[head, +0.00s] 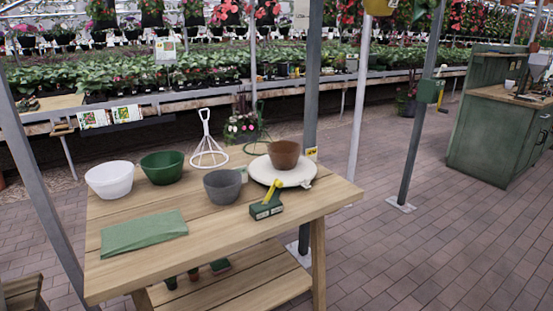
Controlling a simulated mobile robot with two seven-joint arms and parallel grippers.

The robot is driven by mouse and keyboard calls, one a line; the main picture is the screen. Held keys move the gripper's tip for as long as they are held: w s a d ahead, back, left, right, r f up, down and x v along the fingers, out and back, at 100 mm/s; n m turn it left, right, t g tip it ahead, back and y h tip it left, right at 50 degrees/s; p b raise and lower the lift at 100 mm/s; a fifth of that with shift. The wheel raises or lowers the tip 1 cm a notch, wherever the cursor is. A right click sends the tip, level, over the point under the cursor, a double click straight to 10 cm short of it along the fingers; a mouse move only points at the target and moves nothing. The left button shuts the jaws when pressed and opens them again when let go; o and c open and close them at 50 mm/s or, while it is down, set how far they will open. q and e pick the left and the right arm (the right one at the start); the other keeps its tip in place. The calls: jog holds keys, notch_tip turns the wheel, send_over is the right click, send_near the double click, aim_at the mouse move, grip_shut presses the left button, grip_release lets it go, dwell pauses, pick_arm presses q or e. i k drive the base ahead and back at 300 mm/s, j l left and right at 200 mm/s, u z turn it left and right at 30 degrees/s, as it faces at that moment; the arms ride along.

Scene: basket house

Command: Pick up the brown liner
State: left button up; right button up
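A brown bowl-shaped liner (284,154) stands upright towards the right back of the wooden table (225,238). It sits on, or just behind, a round cream dish (300,178); its lower edge is hard to make out. Neither of my grippers shows in the head view.
A grey bowl (222,186), green bowl (162,167), white bowl (109,180), white wire hanger (208,148), folded green cloth (143,232) and green box with a yellow handle (267,204) share the table. A metal post (312,90) rises close behind the liner. Paved floor (430,240) is clear at right.

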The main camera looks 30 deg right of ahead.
aim_at(285, 156)
jog(key=l+u, duration=0.1)
jog(key=u, duration=0.25)
jog(key=l+u, duration=0.15)
jog(key=u, duration=0.2)
jog(key=l+u, duration=0.15)
jog(key=u, duration=0.25)
jog(key=k+l+u, duration=0.1)
jog(key=l+u, duration=0.2)
jog(key=k+l+u, duration=0.3)
jog(key=l, duration=0.2)
jog(key=k+l+u, duration=0.15)
jog(key=l, duration=0.25)
jog(key=k+l+u, duration=0.15)
jog(key=l, duration=0.25)
jog(key=k+l, duration=0.3)
jog(key=k+l+u, duration=0.1)
jog(key=k+l, duration=0.15)
jog(key=l, duration=0.2)
